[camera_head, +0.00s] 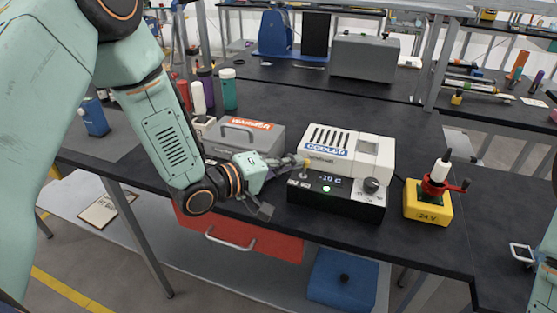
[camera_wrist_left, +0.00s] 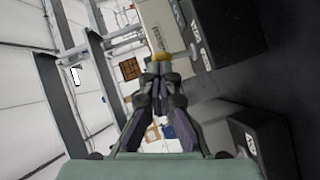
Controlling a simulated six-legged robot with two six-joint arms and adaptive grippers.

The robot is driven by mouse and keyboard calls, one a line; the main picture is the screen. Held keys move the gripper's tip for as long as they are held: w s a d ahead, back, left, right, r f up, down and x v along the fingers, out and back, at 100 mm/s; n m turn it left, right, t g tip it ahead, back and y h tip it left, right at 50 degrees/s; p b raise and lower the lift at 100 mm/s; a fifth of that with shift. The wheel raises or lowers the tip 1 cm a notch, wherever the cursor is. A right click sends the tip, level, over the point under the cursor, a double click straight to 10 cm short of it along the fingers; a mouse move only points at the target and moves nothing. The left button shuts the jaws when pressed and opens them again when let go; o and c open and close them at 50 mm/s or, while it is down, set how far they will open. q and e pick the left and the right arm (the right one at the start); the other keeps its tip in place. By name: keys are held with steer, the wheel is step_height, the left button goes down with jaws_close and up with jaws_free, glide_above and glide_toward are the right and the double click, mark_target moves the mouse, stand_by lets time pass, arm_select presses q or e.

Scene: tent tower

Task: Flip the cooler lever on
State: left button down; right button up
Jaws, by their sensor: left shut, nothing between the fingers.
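The cooler (camera_head: 350,155) is a white box labelled COOLER on a black base, with a lit display, a green light and a dark knob. My left gripper (camera_head: 302,162) is shut and empty, its fingertips at the cooler's left front edge above the base. A small yellow tip (camera_head: 309,163) shows right at the fingertips; it also shows in the left wrist view (camera_wrist_left: 160,57), just beyond the closed fingers (camera_wrist_left: 160,68). It looks like the lever's end, but its stem is mostly hidden. I cannot tell whether the fingers touch it.
A grey warmer (camera_head: 245,135) stands left of the cooler, behind my left wrist. A yellow 24 V box (camera_head: 428,205) with a red and white top stands to the right. Bottles (camera_head: 228,90) stand at the back left. The black bench (camera_head: 330,100) is clear behind the cooler.

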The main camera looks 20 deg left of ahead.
arm_select(q)
steer(key=shift+d+r+m+y+p, duration=0.2)
steer(key=shift+d+m+y+p, duration=0.4)
steer(key=shift+p, duration=0.45)
steer(key=shift+a+f, duration=0.1)
arm_select(e)
step_height(320, 180, up, 2)
steer(key=shift+r, duration=0.2)
arm_select(q)
steer(key=shift+s+a, duration=0.1)
arm_select(e)
steer(key=shift+r, duration=0.1)
